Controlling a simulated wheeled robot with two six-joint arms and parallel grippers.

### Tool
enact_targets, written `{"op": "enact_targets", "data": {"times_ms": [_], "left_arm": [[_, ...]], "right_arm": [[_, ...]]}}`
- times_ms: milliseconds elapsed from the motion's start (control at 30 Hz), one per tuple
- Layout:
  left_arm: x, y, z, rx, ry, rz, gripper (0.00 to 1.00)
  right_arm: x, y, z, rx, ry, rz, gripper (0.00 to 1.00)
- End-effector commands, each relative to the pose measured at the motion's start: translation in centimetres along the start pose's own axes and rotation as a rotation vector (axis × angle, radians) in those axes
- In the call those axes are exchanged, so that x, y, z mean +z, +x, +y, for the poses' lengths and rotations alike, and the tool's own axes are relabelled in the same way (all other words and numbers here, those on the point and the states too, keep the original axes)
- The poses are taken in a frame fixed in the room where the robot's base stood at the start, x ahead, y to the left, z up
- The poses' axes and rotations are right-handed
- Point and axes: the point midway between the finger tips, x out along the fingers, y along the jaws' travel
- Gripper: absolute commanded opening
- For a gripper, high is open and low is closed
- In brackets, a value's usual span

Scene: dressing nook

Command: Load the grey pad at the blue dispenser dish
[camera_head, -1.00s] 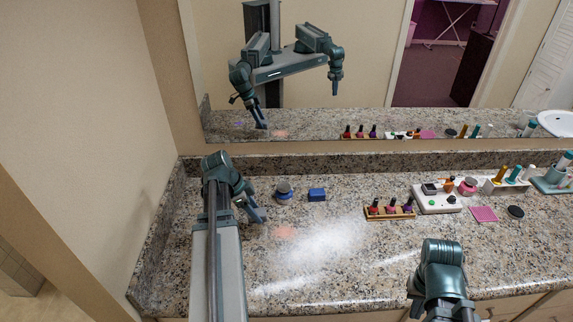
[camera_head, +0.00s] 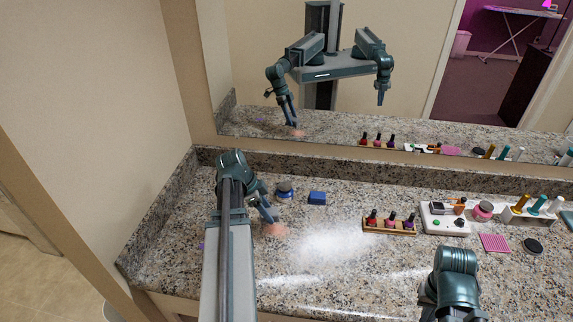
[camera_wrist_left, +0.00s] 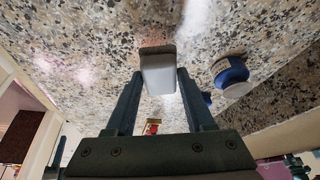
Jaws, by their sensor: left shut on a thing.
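My left gripper (camera_head: 271,215) is shut on the grey pad (camera_wrist_left: 158,74), a pale block with a dark face that sits between the fingertips in the left wrist view. In the head view the pad cannot be made out clearly. The fingertips are low, beside a pinkish patch (camera_head: 275,230) on the counter; contact cannot be told. The blue dispenser dish (camera_head: 285,191), with a grey top, stands a little behind the gripper, and to its right in the wrist view (camera_wrist_left: 231,77). My right arm (camera_head: 456,268) shows at the lower right; its fingers are not clear, even in the mirror.
A small blue block (camera_head: 317,198) lies right of the dish. A wooden rack (camera_head: 389,225) of nail polish, a white tray (camera_head: 445,222), a pink pad (camera_head: 495,243) and a dark disc (camera_head: 533,246) stand further right. A mirror backs the granite counter. The middle front is clear.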

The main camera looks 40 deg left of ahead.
Motion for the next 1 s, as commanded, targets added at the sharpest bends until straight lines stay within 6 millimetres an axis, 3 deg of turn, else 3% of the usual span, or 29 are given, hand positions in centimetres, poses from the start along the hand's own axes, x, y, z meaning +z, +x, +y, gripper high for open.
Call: {"op": "enact_targets", "data": {"times_ms": [167, 400, 600, 1000], "left_arm": [[-0.7, -0.6, -1.0, -0.007, -0.018, -0.003, 0.09], [-5.6, -3.5, -8.1, -0.082, -0.198, -0.012, 0.09], [-8.8, -4.5, -12.1, -0.134, -0.324, -0.005, 0.09], [-9.4, -4.1, -12.9, -0.151, -0.365, 0.0, 0.09]], "right_arm": [[0.1, -0.8, 0.1, 0.0, 0.0, 0.0, 0.0], [0.3, -5.4, 0.5, 0.0, 0.0, 0.0, 0.0], [0.4, -7.6, 0.7, 0.0, 0.0, 0.0, 0.0], [0.4, -7.3, 0.7, 0.0, 0.0, 0.0, 0.0]]}}
